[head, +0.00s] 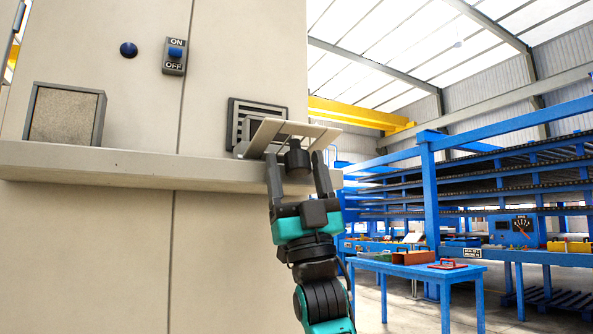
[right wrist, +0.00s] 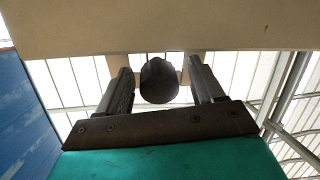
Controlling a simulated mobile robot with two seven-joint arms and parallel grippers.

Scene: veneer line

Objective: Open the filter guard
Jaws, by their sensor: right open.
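The filter guard (head: 263,137) looks like a pale flat flap in front of a dark louvred vent (head: 245,112) on the beige cabinet. It stands out from the wall at a tilt, above the ledge. A dark round knob (head: 298,157) shows at its front, and also in the right wrist view (right wrist: 159,82). My right gripper (head: 297,168) points upward with its fingers open, one on each side of the knob. In the right wrist view, gaps show between the knob and both fingers. My left gripper is not in view.
A ledge (head: 120,160) runs along the cabinet just beside my right gripper. An ON/OFF switch (head: 174,56), a blue button (head: 128,49) and a grey box (head: 63,114) are to the left. A blue table (head: 415,270) and blue racks (head: 432,180) stand at the right.

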